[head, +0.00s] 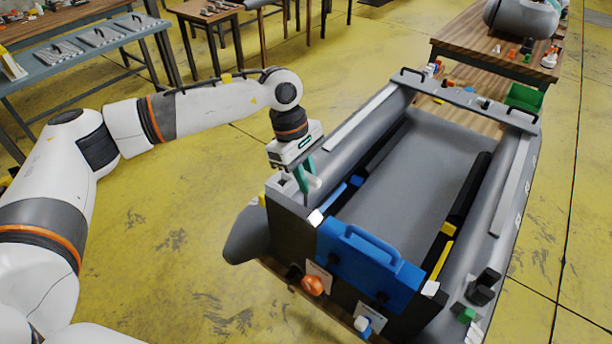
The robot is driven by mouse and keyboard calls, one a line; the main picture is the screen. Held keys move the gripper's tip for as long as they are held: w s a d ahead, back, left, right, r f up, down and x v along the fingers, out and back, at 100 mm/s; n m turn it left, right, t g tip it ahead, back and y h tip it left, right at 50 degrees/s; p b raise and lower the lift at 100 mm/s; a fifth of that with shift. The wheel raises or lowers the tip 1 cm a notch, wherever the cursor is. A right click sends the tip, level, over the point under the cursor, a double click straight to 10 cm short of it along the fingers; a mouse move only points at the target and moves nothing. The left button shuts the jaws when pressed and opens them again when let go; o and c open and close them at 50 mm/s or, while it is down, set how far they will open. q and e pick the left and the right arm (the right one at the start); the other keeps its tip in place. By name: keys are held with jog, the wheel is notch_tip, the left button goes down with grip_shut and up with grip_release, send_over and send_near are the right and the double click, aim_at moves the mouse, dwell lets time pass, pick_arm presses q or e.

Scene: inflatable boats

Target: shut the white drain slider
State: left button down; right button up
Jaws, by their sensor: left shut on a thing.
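My left gripper (305,178) reaches down at the near left corner of the grey inflatable boat (252,233). Its teal fingers are shut on a small part by the top of the dark transom (290,226); the fingers mostly hide that part, and I cannot tell what it is. A small white piece (316,217) sits on the transom's top edge just below the fingers. Low on the transom's outer face is a white and blue fitting (363,325); I cannot tell whether it is the drain slider or how far it is shut. My right gripper is not in view.
A blue handled panel (367,262) covers the transom's middle, with an orange knob (312,285) below it. Black fittings (484,288) stand on the right tube. A wooden table (455,42) is behind the boat. Yellow floor (150,220) is clear at left.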

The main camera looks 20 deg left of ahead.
pick_arm(q)
jog(key=shift+f+b, duration=2.1)
jog(key=shift+f, duration=0.35)
jog(key=c, duration=1.2)
grip_release()
jog(key=shift+s, duration=0.1)
jog(key=shift+c, duration=0.2)
jog(key=shift+r, duration=0.1)
jog(key=shift+r+p, duration=1.5)
jog(key=shift+r, duration=2)
